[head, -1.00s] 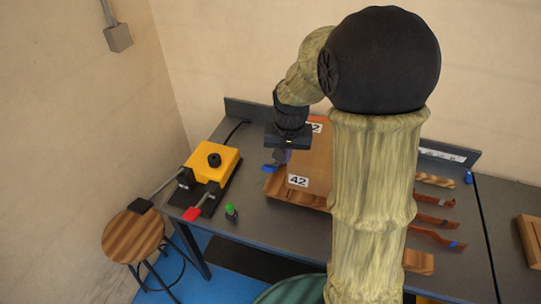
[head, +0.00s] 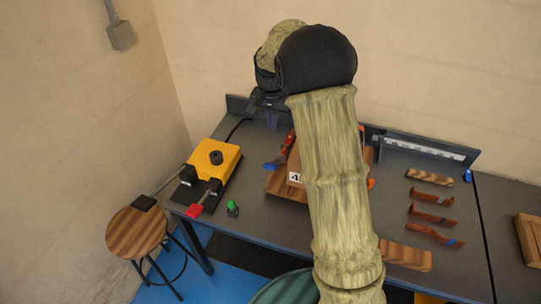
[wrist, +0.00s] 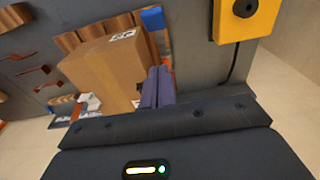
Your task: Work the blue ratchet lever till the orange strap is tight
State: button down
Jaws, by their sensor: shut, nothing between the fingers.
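My gripper (head: 271,120) is shut and empty, its dark purple fingers together, beyond the blue lever in the head view. In the wrist view the gripper (wrist: 158,85) points toward the cardboard box (wrist: 105,72). The blue lever end (head: 271,166) sticks out left of the box; a blue piece, likely the same lever, shows at the box's top edge in the wrist view (wrist: 152,18). A red-orange part (head: 287,143) shows by the box. A small orange bit (head: 371,183) shows right of my arm. My arm hides most of the box, and I cannot tell the strap's tightness.
A yellow bender (head: 215,162) with black and red handles stands left on the grey table. A green-capped bottle (head: 232,208) stands near it. Bent copper bars (head: 432,215) lie right. A wooden stool (head: 137,231) stands at the left. The table between bender and box is clear.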

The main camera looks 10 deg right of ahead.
jog(key=p, duration=0.3)
send_over(271, 164)
jog(key=w+d, duration=0.1)
jog(key=w, duration=0.1)
jog(key=f, duration=0.9)
jog(key=shift+w+d+f, duration=0.1)
jog(key=shift+w+f, duration=0.1)
jog(key=s+f, duration=0.1)
jog(key=s+a+f+p, duration=0.1)
jog(key=f, duration=0.1)
jog(key=shift+a+f, duration=0.15)
jog(key=shift+f, duration=0.15)
